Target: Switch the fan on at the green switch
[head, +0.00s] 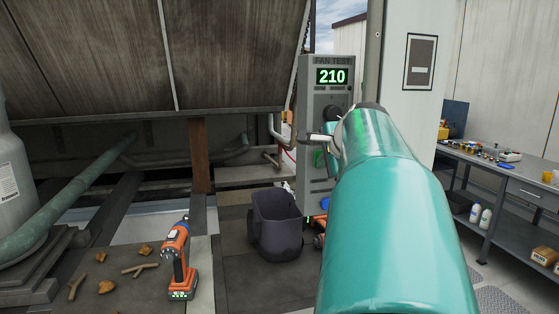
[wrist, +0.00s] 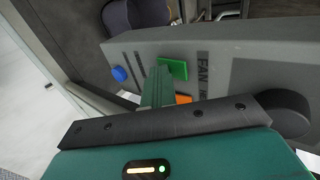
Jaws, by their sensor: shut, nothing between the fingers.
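The grey fan test panel (head: 315,100) stands upright right of centre in the head view, its display reading 210. The green switch (head: 319,158) shows beside my teal arm, which hides part of the panel. In the wrist view the green switch (wrist: 177,66) is a raised green block on the panel face (wrist: 225,65). My gripper (wrist: 160,72) is shut and empty, its fingertips right at the switch's left edge. I cannot tell whether they touch it. An orange part (wrist: 183,99) shows beside the fingers, partly hidden.
The panel also has a blue button (wrist: 119,74) and a black knob (wrist: 280,113) near my gripper. A dark bin (head: 276,225) stands on the floor, with an orange drill (head: 176,258) left of it. A workbench (head: 500,175) is at right.

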